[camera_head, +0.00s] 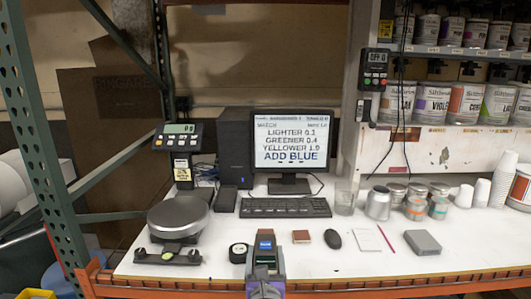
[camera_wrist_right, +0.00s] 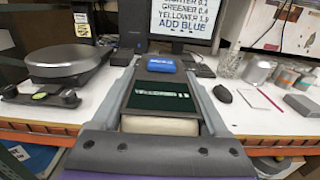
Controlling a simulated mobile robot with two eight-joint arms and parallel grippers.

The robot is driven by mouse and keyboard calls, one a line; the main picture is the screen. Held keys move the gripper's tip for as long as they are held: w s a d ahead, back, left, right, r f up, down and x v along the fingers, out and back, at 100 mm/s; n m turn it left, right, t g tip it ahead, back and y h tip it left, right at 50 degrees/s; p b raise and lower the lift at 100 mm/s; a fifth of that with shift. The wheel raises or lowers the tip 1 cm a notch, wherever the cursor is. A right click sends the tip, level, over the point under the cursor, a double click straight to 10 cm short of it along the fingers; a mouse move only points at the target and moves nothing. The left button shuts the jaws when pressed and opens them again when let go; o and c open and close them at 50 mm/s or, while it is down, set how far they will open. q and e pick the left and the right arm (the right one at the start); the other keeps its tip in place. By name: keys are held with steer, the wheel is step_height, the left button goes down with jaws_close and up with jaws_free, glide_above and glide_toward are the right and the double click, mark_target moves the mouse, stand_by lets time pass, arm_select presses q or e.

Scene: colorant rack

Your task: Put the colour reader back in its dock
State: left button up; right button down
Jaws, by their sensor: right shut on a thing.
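The colour reader (camera_head: 265,244) is a slim dark device with a blue end and a dark green face. In the right wrist view, the reader (camera_wrist_right: 162,98) lies lengthwise between grey fingers, with its pale end towards the wrist. My right gripper (camera_head: 265,263) is shut on it at the table's front edge; the gripper also shows in the wrist view (camera_wrist_right: 160,78). I cannot tell how far the reader is above the tabletop. I cannot tell for sure which thing is the dock; a small dark block (camera_head: 227,198) stands left of the keyboard. My left gripper is not in view.
A scale (camera_head: 178,218) stands left. Behind are a keyboard (camera_head: 285,207) and monitor (camera_head: 291,145). A mouse (camera_head: 333,239), several cans and a grey box (camera_head: 422,242) are right. The front-right tabletop is clear.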

steer(key=shift+s, duration=0.25)
steer(key=shift+s+d+f+h, duration=0.15)
steer(key=shift+d+f+h, duration=0.15)
steer(key=shift+d+f, duration=0.7)
arm_select(q)
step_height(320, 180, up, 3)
steer(key=shift+p, duration=1.2)
arm_select(e)
steer(key=s+d+f+m+h, duration=0.1)
steer(key=d+f+m+h, duration=0.2)
steer(key=d+f, duration=0.9)
steer(key=d+h, duration=0.1)
steer(key=d, duration=0.2)
steer(key=shift+s+d+g+h, duration=0.25)
steer(key=shift+s+g+h, duration=0.05)
steer(key=shift+s+g, duration=0.1)
